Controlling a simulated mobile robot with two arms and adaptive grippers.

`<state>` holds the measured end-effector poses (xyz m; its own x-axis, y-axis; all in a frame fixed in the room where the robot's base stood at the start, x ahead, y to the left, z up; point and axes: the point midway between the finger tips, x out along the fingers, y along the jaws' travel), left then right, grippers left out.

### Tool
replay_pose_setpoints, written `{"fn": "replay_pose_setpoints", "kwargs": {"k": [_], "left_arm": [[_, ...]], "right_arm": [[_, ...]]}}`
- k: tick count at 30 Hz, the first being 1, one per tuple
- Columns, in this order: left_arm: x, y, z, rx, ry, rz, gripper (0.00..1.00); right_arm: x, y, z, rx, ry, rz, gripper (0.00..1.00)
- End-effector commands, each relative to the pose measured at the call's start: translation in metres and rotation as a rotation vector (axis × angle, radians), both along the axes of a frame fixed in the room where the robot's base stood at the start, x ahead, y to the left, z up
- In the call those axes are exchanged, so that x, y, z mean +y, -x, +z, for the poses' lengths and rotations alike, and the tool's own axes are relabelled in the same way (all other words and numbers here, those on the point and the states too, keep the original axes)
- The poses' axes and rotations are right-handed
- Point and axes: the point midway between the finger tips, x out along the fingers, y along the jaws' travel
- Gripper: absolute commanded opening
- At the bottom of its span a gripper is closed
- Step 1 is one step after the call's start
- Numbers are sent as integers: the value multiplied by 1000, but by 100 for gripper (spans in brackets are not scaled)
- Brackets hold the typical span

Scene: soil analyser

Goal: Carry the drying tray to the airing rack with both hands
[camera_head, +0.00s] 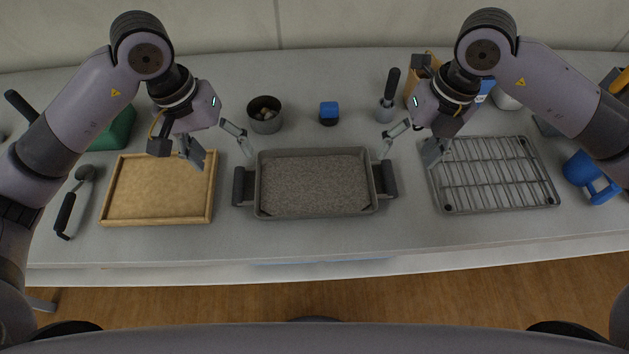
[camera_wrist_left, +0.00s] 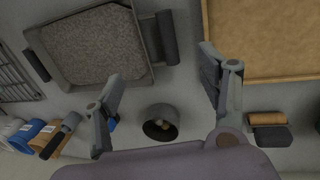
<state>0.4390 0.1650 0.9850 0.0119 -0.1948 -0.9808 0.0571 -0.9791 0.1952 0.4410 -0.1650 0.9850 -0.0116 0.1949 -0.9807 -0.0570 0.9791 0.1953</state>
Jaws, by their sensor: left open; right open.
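The drying tray (camera_head: 312,209) is a grey rectangular pan of grey-brown soil with a dark handle at each end, flat on the middle of the table. In the left wrist view the tray (camera_wrist_left: 146,45) is at upper left. My left gripper (camera_head: 222,146) is open and empty, above the table behind and left of the tray's left handle (camera_head: 243,186). My right gripper (camera_head: 408,142) is open and empty, behind and right of the right handle (camera_head: 385,180). The airing rack (camera_head: 490,210), a wire grid, lies empty to the right. My right gripper hides part of its far left corner.
A wooden-framed board (camera_head: 156,221) lies left of the tray. Behind stand a grey cup (camera_head: 265,122) with small lumps, a blue-topped jar (camera_head: 328,113) and a pot with a black-handled tool (camera_head: 386,108). A blue mug (camera_head: 588,175) is right of the rack. The table between tray and rack is clear.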

Motion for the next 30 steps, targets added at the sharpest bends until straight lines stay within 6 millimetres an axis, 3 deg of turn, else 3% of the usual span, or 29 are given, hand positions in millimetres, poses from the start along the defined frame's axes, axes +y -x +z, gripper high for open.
{"fn": "replay_pose_setpoints", "kwargs": {"k": [15, 21, 30], "left_arm": [[-17, 0, -85, 4, 1, -1, 68], [-20, -1, -98, 1, 0, 0, 68], [-20, -1, -100, 0, 0, -1, 68]], "right_arm": [[17, 1, -85, 2, 0, 0, 68], [20, 1, -98, -1, 0, 0, 68], [20, 1, -100, -1, 0, 0, 68]]}}
